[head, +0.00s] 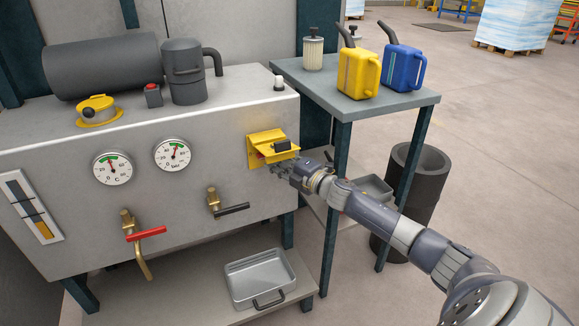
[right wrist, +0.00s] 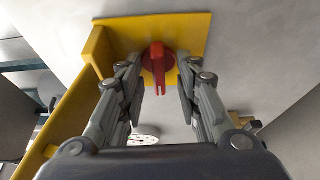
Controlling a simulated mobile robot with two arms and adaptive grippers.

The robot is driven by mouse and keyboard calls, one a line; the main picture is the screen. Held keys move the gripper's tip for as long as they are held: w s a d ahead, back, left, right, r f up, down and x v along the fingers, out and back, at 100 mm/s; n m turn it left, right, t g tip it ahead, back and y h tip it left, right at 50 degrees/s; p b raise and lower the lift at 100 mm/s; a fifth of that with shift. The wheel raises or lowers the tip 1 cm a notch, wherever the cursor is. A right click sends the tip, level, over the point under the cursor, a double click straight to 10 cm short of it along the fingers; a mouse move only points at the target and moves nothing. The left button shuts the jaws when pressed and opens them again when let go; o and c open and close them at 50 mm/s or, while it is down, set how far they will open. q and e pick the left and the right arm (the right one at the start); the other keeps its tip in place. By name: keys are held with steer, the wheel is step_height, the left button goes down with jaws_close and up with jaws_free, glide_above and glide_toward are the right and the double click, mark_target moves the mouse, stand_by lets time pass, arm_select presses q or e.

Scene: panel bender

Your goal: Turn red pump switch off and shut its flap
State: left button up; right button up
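The red pump switch (right wrist: 158,62) sits on a yellow plate (right wrist: 190,32) in the right wrist view. Its narrow handle points toward the camera and down in that picture. The yellow flap (right wrist: 68,112) stands open, sticking out from the plate on the left of that view. In the head view the open flap (head: 266,136) juts from the cabinet front with a black catch on it and mostly hides the switch. My right gripper (right wrist: 160,78) is open, one finger on each side of the switch, with visible gaps; it also shows just below the flap (head: 282,168). My left gripper is not in view.
Two gauges (head: 113,167) and two valves, one with a red lever (head: 146,234), are on the cabinet front to the left. A side table (head: 368,97) with yellow and blue cans stands right of the flap, close to my right arm. A metal tray (head: 262,278) lies below.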

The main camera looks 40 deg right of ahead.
steer(key=s+d, duration=0.1)
steer(key=s, duration=1)
steer(key=shift+s+d, duration=0.2)
steer(key=shift+d, duration=0.2)
